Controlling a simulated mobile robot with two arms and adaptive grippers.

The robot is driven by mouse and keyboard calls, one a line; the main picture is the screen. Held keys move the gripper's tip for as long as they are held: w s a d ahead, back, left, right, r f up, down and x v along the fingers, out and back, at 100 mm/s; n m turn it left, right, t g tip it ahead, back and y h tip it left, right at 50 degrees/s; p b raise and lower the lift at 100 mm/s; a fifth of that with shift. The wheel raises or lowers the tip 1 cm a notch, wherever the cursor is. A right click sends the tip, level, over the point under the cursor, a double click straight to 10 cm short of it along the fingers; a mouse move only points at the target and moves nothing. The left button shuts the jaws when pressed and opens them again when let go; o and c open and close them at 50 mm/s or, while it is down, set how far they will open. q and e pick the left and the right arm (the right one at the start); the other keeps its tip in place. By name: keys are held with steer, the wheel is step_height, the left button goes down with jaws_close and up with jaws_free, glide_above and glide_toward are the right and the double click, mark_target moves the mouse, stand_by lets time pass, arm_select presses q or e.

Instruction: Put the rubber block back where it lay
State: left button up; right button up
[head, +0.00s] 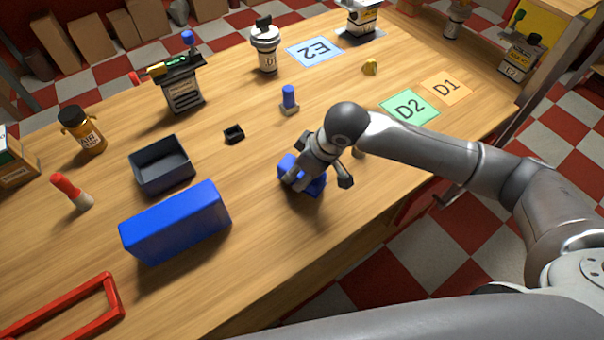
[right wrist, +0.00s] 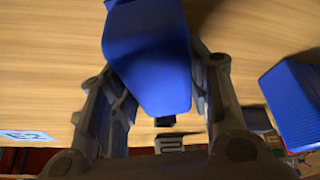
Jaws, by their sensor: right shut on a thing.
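My right gripper (head: 313,179) is shut on a blue block (head: 287,167), which I take to be the rubber block, over the right-middle of the wooden table. In the right wrist view the blue block (right wrist: 150,58) sits between the two fingers and sticks out beyond them. The gripper covers part of it in the head view. I cannot tell whether its underside touches the table. My left gripper is not in view.
A large blue box (head: 177,222) stands left of my right gripper, with a dark open tray (head: 162,165) behind it. A blue-topped peg (head: 289,98) and small black part (head: 234,135) stand farther back. Cards D2 (head: 409,106) and D1 (head: 446,88) lie right. Bare wood surrounds the gripper.

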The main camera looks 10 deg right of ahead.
steer(key=shift+f, duration=0.85)
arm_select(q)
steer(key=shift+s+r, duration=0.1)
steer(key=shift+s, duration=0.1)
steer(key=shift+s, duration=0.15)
arm_select(e)
steer(key=shift+f, duration=0.15)
steer(key=o, duration=1)
steer(key=v, duration=1.2)
steer(key=shift+p, duration=0.3)
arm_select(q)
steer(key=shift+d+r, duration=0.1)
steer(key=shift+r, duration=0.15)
